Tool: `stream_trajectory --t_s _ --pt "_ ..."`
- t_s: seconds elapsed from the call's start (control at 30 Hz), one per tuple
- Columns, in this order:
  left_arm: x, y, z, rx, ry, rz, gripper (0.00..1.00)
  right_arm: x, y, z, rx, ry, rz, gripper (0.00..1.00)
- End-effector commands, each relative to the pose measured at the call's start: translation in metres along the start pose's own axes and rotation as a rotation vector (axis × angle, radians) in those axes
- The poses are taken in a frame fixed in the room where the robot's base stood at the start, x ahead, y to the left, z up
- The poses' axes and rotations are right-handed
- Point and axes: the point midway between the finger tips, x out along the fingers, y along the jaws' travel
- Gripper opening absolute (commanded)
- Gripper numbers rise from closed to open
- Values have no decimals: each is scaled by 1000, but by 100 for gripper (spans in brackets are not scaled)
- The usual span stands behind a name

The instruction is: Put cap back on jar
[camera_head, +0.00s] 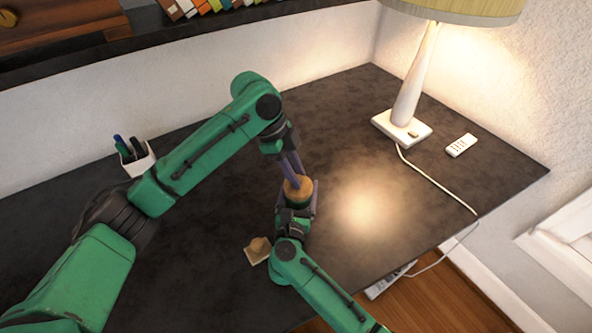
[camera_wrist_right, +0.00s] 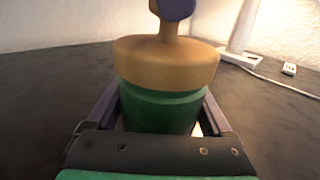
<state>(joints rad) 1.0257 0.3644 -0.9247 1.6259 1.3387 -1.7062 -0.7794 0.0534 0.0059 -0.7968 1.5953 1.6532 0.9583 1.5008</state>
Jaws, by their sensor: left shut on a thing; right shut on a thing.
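The jar (camera_wrist_right: 160,112) is green and stands upright on the dark desk; it also shows in the head view (camera_head: 298,203). My right gripper (camera_head: 297,208) is shut on the jar's body, one finger on each side. The tan wooden cap (camera_wrist_right: 166,64) is at the jar's mouth, with its knob up; in the head view it shows as a tan disc (camera_head: 298,187). My left gripper (camera_head: 292,168) comes from above and is shut on the cap's knob. The cap looks in contact with the jar top; I cannot tell whether it is fully seated.
A small beige square piece with a raised knob (camera_head: 257,249) lies near the desk's front edge. A white pen cup (camera_head: 139,160) stands at left. The desk between is clear.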

Motion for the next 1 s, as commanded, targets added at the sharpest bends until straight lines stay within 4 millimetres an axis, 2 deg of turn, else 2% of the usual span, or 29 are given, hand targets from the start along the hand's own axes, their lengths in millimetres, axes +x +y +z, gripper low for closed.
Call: stream_trajectory --t_s 0.27,0.3,0.37,0.4,0.77,0.87,1.0 --pt "5 0 2 0 -1 0 0 -1 0 -2 -1 4 0 0" --pt "6 0 3 0 -1 -1 36 -1 0 -2 -1 4 0 0" --pt "6 0 2 0 -1 -1 59 -1 0 -2 -1 4 0 0" --pt "6 0 2 0 -1 -1 67 -1 0 -2 -1 4 0 0" --pt "1 0 2 0 0 -2 67 -1 0 -2 -1 4 0 0" --pt "-12 -1 2 -1 0 -4 67 -1 0 -2 -1 4 0 0" --pt "-45 -1 2 -1 -1 -6 67 -1 0 -2 -1 4 0 0"
